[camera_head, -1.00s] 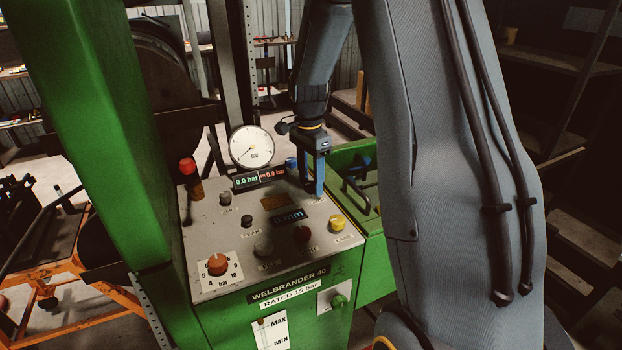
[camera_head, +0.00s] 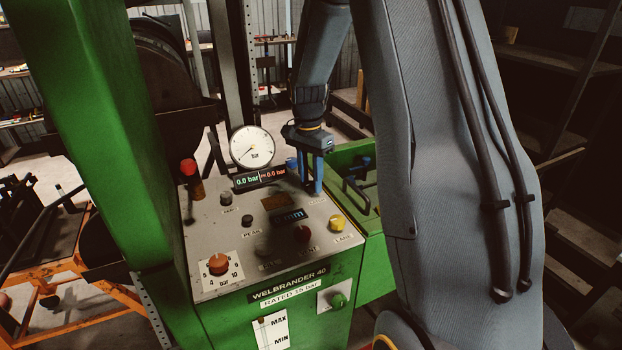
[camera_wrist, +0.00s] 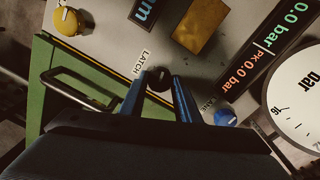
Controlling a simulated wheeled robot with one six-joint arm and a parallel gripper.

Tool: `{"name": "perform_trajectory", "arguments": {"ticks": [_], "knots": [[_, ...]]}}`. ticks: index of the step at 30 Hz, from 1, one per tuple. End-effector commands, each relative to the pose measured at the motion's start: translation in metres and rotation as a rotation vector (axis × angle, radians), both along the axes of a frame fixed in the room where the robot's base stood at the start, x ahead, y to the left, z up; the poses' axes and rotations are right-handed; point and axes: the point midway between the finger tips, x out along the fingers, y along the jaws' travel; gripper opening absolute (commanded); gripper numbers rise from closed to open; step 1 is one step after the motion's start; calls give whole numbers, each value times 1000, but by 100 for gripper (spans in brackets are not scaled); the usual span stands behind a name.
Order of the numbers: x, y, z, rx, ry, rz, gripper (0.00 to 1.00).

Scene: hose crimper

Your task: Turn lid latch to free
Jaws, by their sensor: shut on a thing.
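The lid latch is a small dark round knob (camera_wrist: 159,79) beside the printed word LATCH on the grey panel, seen in the wrist view. My gripper (camera_wrist: 160,84) has its two blue fingers on either side of this knob, shut on it. In the head view my gripper (camera_head: 312,187) points down at the back right of the panel, and its fingers hide the knob. Which way the latch is set cannot be told.
The panel (camera_head: 215,235) carries several knobs, with a yellow one (camera_head: 337,222) to the right of my gripper. A pressure gauge (camera_head: 252,147) and bar display (camera_head: 260,178) stand to the left. A green box (camera_head: 375,268) with a dark handle (camera_wrist: 75,88) adjoins the panel.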

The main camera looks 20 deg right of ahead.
Motion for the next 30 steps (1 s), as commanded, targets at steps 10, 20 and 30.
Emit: {"name": "perform_trajectory", "arguments": {"ticks": [10,20,30], "knots": [[0,1,1,0,0,329,7],[0,1,2,-1,-2,644,7],[0,2,2,-1,-3,960,7]]}}
